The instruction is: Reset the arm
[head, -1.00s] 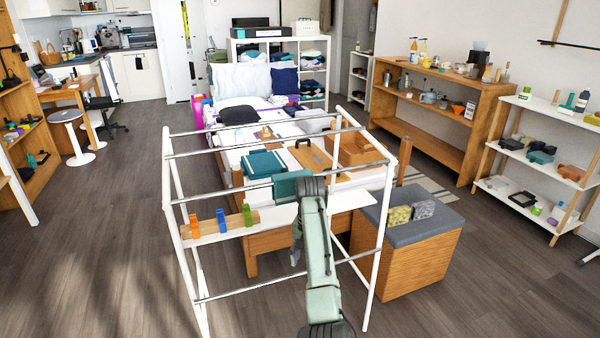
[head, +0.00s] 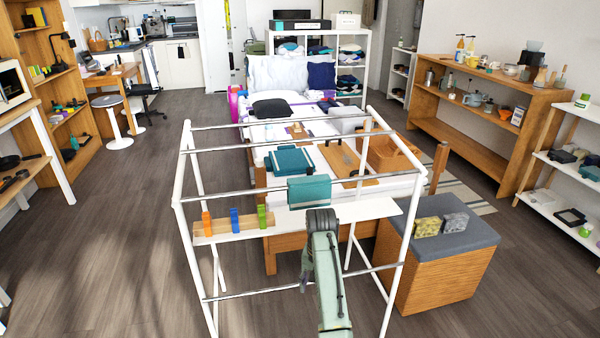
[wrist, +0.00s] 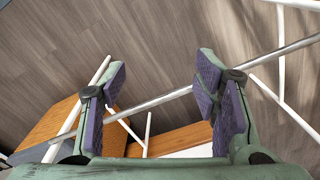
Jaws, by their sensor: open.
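My arm (head: 328,285) reaches up from the bottom of the head view and bends at a dark joint in front of the white drying rack (head: 184,165). My gripper (wrist: 162,75) is open in the wrist view, with purple-padded fingers wide apart. I see nothing held between them. A metal rail (wrist: 158,100) of the rack crosses the picture behind the fingers; I cannot tell how far off it is. In the head view the gripper is mostly hidden behind the arm and only a small purplish part shows beside it.
A wooden ottoman (head: 440,280) with a grey top stands at right; a bed lies behind. Open floor (head: 110,240) lies at left.

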